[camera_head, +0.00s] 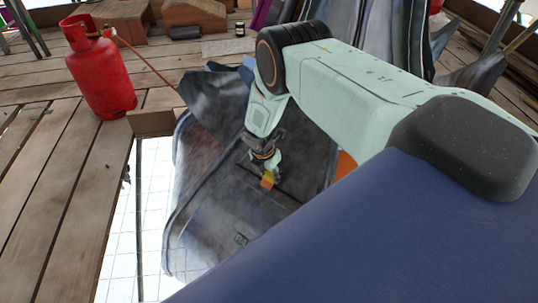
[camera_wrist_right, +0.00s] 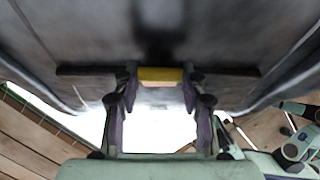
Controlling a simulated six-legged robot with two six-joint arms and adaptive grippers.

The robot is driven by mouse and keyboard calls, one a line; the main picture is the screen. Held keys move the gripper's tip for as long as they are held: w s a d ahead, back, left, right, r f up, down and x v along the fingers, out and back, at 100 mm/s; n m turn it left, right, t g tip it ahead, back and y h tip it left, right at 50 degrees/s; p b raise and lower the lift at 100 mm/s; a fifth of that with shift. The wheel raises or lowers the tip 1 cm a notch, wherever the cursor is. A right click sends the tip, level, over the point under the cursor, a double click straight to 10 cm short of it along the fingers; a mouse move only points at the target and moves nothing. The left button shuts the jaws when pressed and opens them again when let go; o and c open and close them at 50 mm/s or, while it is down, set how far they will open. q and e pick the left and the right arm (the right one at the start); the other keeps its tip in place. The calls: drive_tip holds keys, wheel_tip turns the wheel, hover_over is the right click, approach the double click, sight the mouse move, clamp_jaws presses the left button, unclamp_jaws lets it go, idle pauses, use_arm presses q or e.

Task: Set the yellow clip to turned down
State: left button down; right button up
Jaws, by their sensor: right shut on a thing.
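The yellow clip (camera_head: 268,180) is a small yellow-orange piece on the dark grey metal panel (camera_head: 215,215) in the middle of the head view. In the right wrist view the clip (camera_wrist_right: 161,75) sits level between my fingers, in line with a dark slot or strip on the panel. My right gripper (camera_head: 266,168) is shut on the clip, and its fingers (camera_wrist_right: 160,88) touch or nearly cover both ends. The clip's underside and how it joins the panel are hidden. My left gripper is not in either view.
A red gas cylinder (camera_head: 98,75) with a hose stands on the wooden planks at the upper left. An opening in the deck (camera_head: 150,220) lies left of the panel. Wooden boxes (camera_head: 195,15) and a small dark jar (camera_head: 240,29) are at the back.

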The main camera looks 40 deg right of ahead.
sight(268, 182)
drive_tip(key=shift+s+d+f+y, duration=0.15)
drive_tip(key=shift+d+f+y, duration=0.1)
drive_tip(key=shift+y, duration=0.25)
drive_tip(key=o, duration=1.2)
drive_tip(key=shift+r, duration=0.1)
drive_tip(key=shift+c, duration=0.2)
drive_tip(key=shift+r, duration=0.15)
drive_tip(key=shift+w+a+r, duration=0.1)
drive_tip(key=shift+w+r, duration=0.1)
drive_tip(key=shift+r, duration=0.1)
wheel_tip(268, 182, up, 11)
drive_tip(key=a, duration=0.1)
drive_tip(key=shift+s+a, duration=0.25)
drive_tip(key=shift+s, duration=0.05)
